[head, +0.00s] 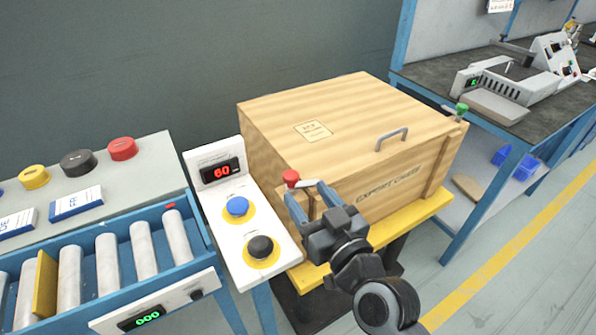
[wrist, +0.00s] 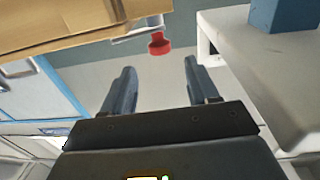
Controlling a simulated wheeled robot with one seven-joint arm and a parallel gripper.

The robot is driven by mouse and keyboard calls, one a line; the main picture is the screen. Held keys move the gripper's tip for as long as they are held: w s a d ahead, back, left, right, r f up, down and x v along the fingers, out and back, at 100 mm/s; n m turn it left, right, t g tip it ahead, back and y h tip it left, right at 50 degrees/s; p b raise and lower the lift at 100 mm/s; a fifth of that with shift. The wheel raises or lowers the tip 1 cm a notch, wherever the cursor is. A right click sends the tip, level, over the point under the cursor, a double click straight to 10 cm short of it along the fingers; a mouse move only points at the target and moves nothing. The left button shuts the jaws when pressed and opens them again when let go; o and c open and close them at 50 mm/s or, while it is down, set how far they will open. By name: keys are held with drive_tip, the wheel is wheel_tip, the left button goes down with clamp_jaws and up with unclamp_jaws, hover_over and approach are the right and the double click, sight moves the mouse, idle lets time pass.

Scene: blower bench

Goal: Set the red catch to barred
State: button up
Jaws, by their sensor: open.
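The red catch (head: 291,177) is a small red knob at the near left corner of the wooden crate (head: 345,125). It also shows in the wrist view (wrist: 159,43), beyond my fingertips and roughly midway between them. My gripper (head: 312,188) is open and empty, with its blue-grey fingers close to the catch in the head view. In the wrist view my gripper (wrist: 158,72) shows both fingers apart, with a gap between them and the knob. Much of the catch's mount is hidden, and I cannot read its setting.
A green knob (head: 462,108) sits at the crate's right corner. The lid has a grey handle (head: 391,138). A white control panel (head: 228,205) with blue and black buttons stands close to the left. A roller conveyor (head: 110,262) is further left. The crate rests on a yellow-edged stand (head: 418,218).

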sight(295, 180)
drive_tip(key=p+x, duration=0.1)
drive_tip(key=x, duration=0.6)
drive_tip(key=shift+w+a, duration=0.1)
drive_tip(key=shift+w, duration=0.1)
drive_tip(key=c, duration=0.9)
drive_tip(key=shift+f, duration=0.1)
drive_tip(key=shift+c, duration=0.2)
